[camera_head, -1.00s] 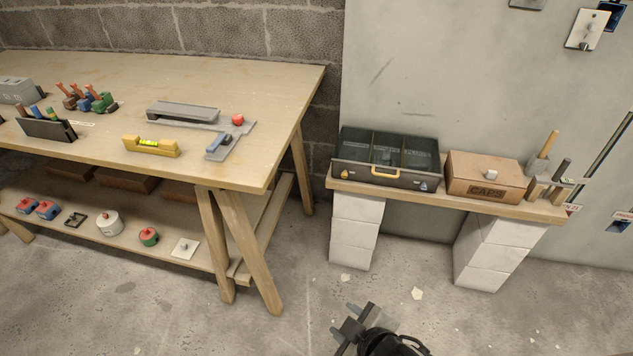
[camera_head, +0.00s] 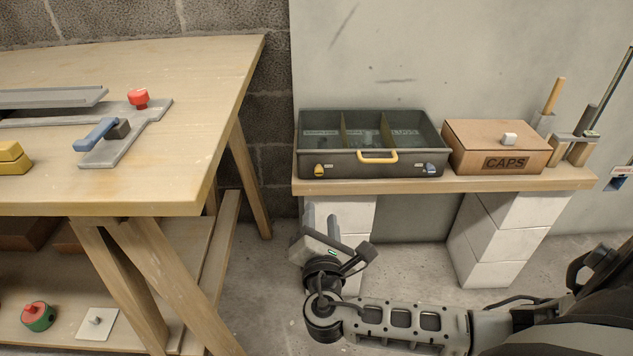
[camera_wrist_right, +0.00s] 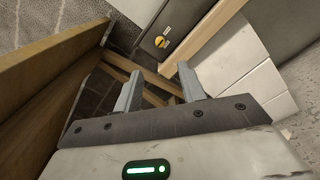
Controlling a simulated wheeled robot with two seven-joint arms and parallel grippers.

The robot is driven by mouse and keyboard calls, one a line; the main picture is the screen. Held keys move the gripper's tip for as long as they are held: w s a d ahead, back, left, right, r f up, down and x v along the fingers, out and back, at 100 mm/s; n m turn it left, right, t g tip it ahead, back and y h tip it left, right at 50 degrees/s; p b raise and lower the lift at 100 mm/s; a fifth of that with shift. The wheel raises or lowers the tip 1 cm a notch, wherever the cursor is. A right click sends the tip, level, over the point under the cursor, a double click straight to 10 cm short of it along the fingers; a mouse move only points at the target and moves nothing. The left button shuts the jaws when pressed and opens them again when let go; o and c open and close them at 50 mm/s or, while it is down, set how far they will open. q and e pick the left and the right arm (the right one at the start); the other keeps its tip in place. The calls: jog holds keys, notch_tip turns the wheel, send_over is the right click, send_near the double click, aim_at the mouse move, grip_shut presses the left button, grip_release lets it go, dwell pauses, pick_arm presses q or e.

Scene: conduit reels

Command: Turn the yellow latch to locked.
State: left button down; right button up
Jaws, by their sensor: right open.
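The yellow latch (camera_head: 320,170) is a small knob low on the left of the front of a dark grey toolbox (camera_head: 372,166). In the wrist view the yellow latch (camera_wrist_right: 161,42) shows ahead of the fingers, on the grey box front, beside a small label. My right gripper (camera_head: 321,220) is below and in front of the latch, pointing up. Its two fingers (camera_wrist_right: 160,82) are apart with nothing between them, and it is clear of the latch. My left gripper is not in view.
A blue latch (camera_head: 430,168) and a yellow handle (camera_head: 378,156) are on the same box front. The toolbox stands on a wooden shelf (camera_head: 400,186) beside a CAPS box (camera_head: 500,150). A wooden workbench (camera_head: 185,190) stands to the left of my right gripper.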

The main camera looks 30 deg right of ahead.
aim_at(319, 174)
jog(key=b+x, duration=0.3)
jog(key=x, duration=0.9)
jog(key=shift+w+d, duration=0.1)
jog(key=shift+w, duration=0.25)
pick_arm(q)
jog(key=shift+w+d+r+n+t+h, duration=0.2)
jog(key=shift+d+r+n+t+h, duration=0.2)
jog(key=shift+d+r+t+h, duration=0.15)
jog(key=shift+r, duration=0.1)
pick_arm(e)
grip_shut()
